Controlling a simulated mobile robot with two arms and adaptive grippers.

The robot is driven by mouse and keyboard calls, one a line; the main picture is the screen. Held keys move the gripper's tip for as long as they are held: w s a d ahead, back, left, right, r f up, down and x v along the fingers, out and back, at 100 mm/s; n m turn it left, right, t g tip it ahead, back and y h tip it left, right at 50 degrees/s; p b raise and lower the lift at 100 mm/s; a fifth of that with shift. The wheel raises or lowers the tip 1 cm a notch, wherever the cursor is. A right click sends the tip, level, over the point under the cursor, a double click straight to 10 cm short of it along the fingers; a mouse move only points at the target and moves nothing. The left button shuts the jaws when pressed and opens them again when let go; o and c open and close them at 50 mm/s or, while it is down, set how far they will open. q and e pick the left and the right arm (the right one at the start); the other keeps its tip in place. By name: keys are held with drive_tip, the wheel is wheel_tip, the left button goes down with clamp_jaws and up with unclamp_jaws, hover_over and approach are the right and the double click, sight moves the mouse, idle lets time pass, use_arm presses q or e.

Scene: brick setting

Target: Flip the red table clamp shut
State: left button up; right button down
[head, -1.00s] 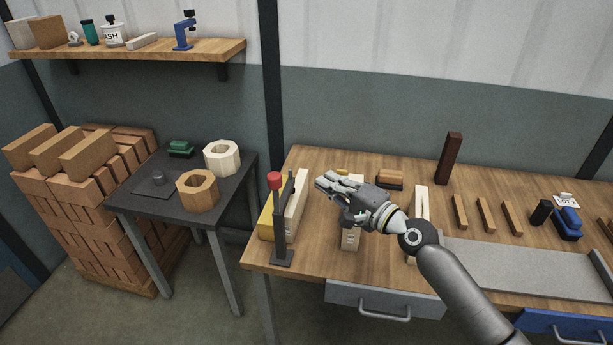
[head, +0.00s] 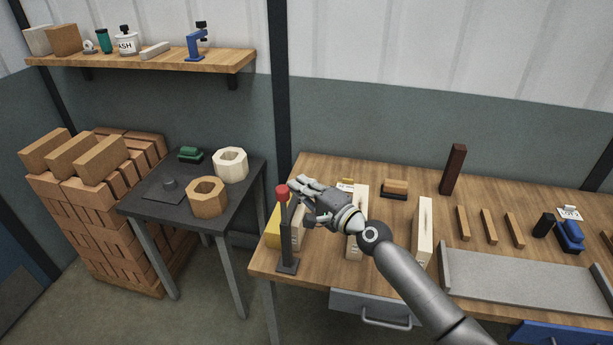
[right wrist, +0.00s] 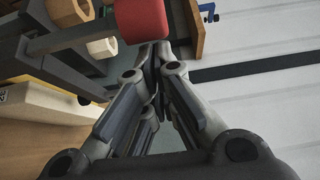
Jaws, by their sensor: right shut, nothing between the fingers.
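The table clamp stands at the left front edge of the wooden workbench (head: 400,200). It has a dark upright lever (head: 286,225) topped by a red knob (head: 282,191). The lever stands upright. My right gripper (head: 305,186) is shut and empty, with its fingertips just right of the red knob. In the right wrist view, the red knob (right wrist: 141,18) is at the top, right at the closed fingertips (right wrist: 153,50); I cannot tell whether they touch. A pale block and a yellow piece (head: 272,226) lie behind the clamp, partly hidden. My left gripper is not in view.
Pale upright blocks (head: 422,228) and a dark red brick (head: 453,169) stand on the bench. A grey tray (head: 530,275) lies at the right. A black side table (head: 150,205) with two ring-shaped pieces stands left, across a gap, beside stacked bricks (head: 95,220).

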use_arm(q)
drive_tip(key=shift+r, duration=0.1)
use_arm(e)
drive_tip(key=shift+a+f, duration=0.15)
drive_tip(key=shift+a, duration=0.05)
drive_tip(key=shift+s, duration=0.1)
